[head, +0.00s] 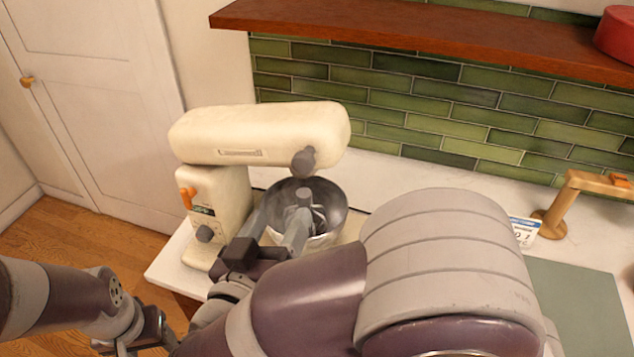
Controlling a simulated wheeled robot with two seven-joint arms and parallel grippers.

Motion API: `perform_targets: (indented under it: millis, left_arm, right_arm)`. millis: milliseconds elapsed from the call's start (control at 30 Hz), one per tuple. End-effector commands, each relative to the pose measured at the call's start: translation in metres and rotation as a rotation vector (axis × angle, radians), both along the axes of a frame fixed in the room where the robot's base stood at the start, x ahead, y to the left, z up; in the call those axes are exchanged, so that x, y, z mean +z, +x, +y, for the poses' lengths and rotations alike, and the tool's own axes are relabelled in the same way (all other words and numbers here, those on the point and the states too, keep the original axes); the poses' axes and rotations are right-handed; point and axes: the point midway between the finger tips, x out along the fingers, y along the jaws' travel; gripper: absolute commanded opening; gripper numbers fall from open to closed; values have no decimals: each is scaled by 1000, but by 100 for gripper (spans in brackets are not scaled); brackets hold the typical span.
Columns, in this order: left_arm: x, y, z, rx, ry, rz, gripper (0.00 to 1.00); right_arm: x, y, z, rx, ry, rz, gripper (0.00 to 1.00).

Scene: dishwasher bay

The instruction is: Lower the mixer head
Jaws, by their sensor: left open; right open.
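The cream stand mixer (222,197) stands on the counter in the head view. Its head (258,132) is above the steel bowl (338,208), with a clear gap between them, and looks roughly level in this tilted view. A grey knob (303,161) is on the head's front end, and an orange lever (187,197) is on the stand. My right gripper (282,210) is open, its fingers in front of the bowl below the head. They hide part of the bowl and whisk. My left gripper (140,342) is open at the bottom edge, left of the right wrist, its fingers barely visible.
A brown shelf (420,38) juts out above the mixer, in front of the green tiled wall. My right arm covers much of the counter.

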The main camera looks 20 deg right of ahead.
Motion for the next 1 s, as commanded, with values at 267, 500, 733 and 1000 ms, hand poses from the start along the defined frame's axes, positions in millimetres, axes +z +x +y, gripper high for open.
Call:
perform_targets:
  millis: [267, 500, 733, 1000]
  left_arm:
    - [10, 0, 0, 0, 0, 1, 61]
    - [29, 0, 0, 0, 0, 1, 61]
    - [36, 0, 0, 0, 0, 1, 61]
    - [37, 0, 0, 0, 0, 1, 61]
  right_arm:
    - [14, 17, -16, -20, 96, -117, 65]
    - [14, 70, -52, -22, 96, -113, 65]
    - [12, 99, -70, -17, 97, -112, 65]
    - [10, 105, -74, -15, 98, -112, 65]
